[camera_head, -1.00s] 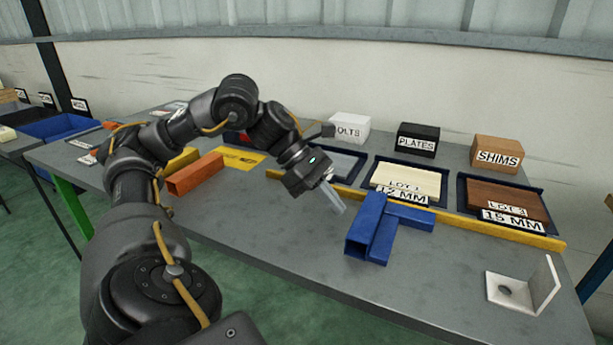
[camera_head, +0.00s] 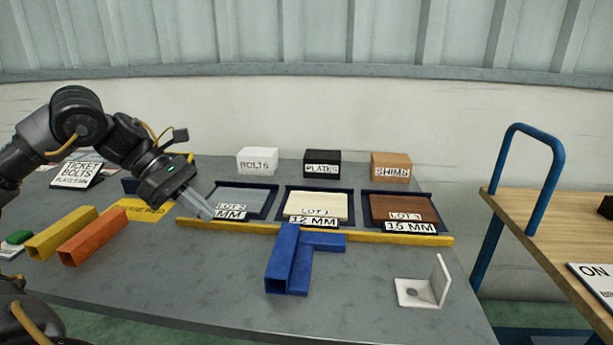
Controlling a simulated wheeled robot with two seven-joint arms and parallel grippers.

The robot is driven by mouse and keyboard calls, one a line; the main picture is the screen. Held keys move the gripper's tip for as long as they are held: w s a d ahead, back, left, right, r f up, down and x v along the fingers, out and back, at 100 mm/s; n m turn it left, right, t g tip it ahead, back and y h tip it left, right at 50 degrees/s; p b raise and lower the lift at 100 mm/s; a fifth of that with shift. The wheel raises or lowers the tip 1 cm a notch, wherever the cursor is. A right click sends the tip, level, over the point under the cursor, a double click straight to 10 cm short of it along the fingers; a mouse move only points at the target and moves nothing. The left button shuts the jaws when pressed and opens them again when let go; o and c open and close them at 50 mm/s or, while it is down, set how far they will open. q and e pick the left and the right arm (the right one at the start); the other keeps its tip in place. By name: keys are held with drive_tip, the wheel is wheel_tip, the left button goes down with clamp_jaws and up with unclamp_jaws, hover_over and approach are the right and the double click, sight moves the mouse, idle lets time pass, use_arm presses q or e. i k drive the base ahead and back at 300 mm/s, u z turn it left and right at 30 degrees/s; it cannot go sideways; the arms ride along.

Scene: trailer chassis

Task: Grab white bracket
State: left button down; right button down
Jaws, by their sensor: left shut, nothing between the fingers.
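The white bracket (camera_head: 422,289) is an L-shaped piece with a hole in its flat leg. It stands on the grey table near its right front corner, upright leg on the right. My left gripper (camera_head: 200,208) is shut and empty, above the table by the yellow strip and the left tray, well to the left of the bracket. Blue square tubes lie between them. My right gripper is not in view.
Blue square tubes (camera_head: 282,260) lie mid-table. A yellow strip (camera_head: 375,236) runs before three labelled trays. Orange (camera_head: 92,237) and yellow (camera_head: 62,233) tubes lie at left. A wooden-topped cart (camera_head: 540,215) with a blue rail stands at right. The table around the bracket is clear.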

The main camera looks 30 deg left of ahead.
sight(432, 293)
drive_tip(key=k, duration=1)
